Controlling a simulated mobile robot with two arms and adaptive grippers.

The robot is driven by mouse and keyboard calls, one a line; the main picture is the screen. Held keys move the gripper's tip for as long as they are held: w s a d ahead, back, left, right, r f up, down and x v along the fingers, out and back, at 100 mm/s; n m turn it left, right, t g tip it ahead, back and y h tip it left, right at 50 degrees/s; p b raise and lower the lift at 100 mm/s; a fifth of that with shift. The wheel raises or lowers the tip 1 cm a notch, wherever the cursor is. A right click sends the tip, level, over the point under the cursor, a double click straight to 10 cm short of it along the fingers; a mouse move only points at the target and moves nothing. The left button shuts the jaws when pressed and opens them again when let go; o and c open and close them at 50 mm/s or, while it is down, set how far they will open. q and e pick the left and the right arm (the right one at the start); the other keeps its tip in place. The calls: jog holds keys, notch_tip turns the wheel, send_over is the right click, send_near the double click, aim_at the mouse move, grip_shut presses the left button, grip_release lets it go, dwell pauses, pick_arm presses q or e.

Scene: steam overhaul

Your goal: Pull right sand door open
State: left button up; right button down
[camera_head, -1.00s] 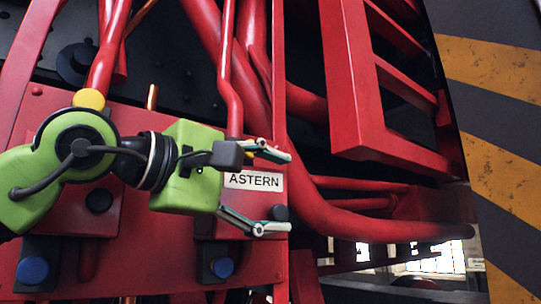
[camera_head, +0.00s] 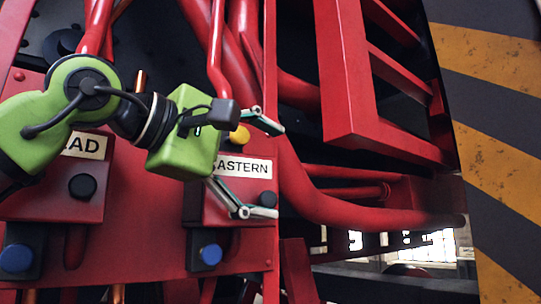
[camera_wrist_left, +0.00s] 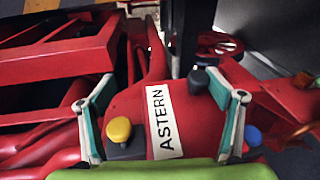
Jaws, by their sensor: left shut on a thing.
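My left gripper (camera_head: 278,172) reaches in from the left, its two fingers spread wide, one above and one below the red box with the white ASTERN label (camera_head: 240,167). In the left wrist view the fingers (camera_wrist_left: 160,85) stand on both sides of this box (camera_wrist_left: 190,120), and the left gripper is shut on it. A yellow knob (camera_wrist_left: 118,130) and a black knob (camera_wrist_left: 198,82) sit on the box. No sand door is marked by a label, so I cannot tell which part it is. My right gripper is not in view.
A second red box (camera_head: 45,200) with a partly hidden label ending in AD is at the left. Blue knobs (camera_head: 210,254) sit below. Red pipes (camera_head: 340,208) and a red ladder-like frame (camera_head: 345,70) lie to the right, beside a yellow-and-black striped panel (camera_head: 500,130).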

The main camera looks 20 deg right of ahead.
pick_arm(q)
jog(key=shift+s+a+r+h, duration=0.2)
jog(key=shift+a+r, duration=0.2)
jog(key=shift+r, duration=0.15)
jog(key=shift+s+a+r+h, duration=0.1)
jog(key=shift+s+a+r, duration=0.05)
jog(key=shift+a+r, duration=0.3)
jog(key=shift+c, duration=0.4)
jog(key=shift+s+a+r+b, duration=0.15)
jog(key=shift+s+a+b, duration=0.25)
jog(key=shift+s+a, duration=0.3)
jog(key=v, duration=0.4)
jog(key=shift+s+a+f+b, duration=0.25)
jog(key=shift+a+b, duration=0.05)
jog(key=shift+a, duration=0.1)
jog(key=c, duration=0.8)
jog(key=shift+s+f+b+v, duration=0.15)
jog(key=shift+f+v, duration=0.05)
jog(key=shift+v, duration=1.15)
jog(key=shift+s+f+b+v, duration=0.2)
jog(key=shift+f+v, duration=0.05)
jog(key=shift+v, duration=1.05)
jog(key=shift+s+f+b+v, duration=0.15)
jog(key=shift+f+v, duration=0.05)
jog(key=shift+v, duration=1.15)
jog(key=shift+c, duration=0.2)
jog(key=shift+d, duration=0.1)
